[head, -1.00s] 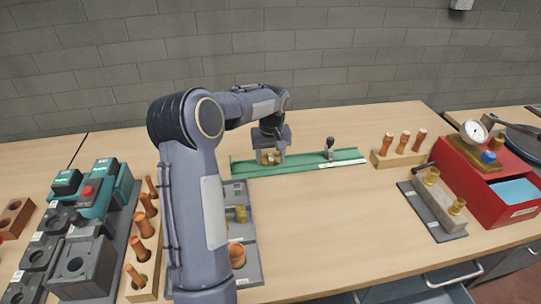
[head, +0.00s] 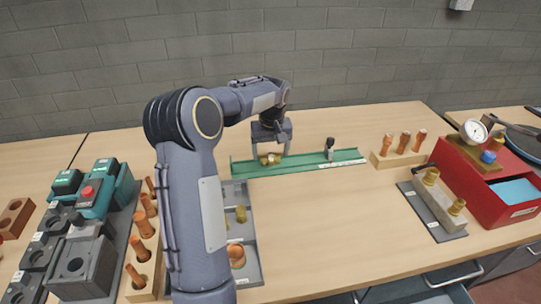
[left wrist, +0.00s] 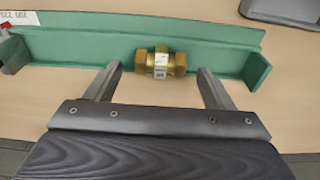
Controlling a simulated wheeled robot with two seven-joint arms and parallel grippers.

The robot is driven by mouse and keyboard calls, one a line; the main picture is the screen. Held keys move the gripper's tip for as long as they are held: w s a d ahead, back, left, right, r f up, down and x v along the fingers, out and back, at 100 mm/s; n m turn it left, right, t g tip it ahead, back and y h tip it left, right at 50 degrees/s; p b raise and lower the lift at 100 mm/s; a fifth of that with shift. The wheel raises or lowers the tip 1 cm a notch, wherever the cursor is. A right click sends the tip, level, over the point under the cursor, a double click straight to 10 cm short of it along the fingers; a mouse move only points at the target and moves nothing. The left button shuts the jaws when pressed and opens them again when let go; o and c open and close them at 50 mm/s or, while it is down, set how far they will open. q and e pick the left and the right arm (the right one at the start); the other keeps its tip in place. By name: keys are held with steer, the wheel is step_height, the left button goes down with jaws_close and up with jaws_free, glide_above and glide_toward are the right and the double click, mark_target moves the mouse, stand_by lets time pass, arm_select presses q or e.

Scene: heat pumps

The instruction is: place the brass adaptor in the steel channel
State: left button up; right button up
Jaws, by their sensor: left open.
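The brass adaptor (head: 270,158) lies on its side in the long green channel (head: 300,162), toward its left end in the head view. In the left wrist view the adaptor (left wrist: 160,63) has a white label around its middle and lies lengthwise along the green channel (left wrist: 90,45), near its right end plate. My left gripper (head: 272,152) is open just over the adaptor. In the left wrist view its fingers (left wrist: 160,70) stand on either side with clear gaps to the adaptor. My right gripper is not in view.
A dark clamp (head: 330,147) stands at the channel's right part. A wooden rack (head: 398,158) with copper fittings and a red gauge box (head: 490,180) are to the right. A grey tray (head: 247,265) with fittings lies in front. The table's middle is clear.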

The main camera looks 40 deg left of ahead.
mark_target(271, 161)
arm_select(q)
step_height(271, 161, up, 10)
steer(key=f, duration=0.1)
steer(key=s+d+r+m+t+h, duration=0.25)
steer(key=s+d+m, duration=0.25)
steer(key=s+d, duration=0.8)
steer(key=s+d+f+m+t+h, duration=0.2)
steer(key=s+d+f, duration=0.5)
steer(key=s+d, duration=0.5)
steer(key=shift+s+d+f+m, duration=0.15)
steer(key=shift+s+d+m, duration=0.1)
steer(key=shift+s+m, duration=0.65)
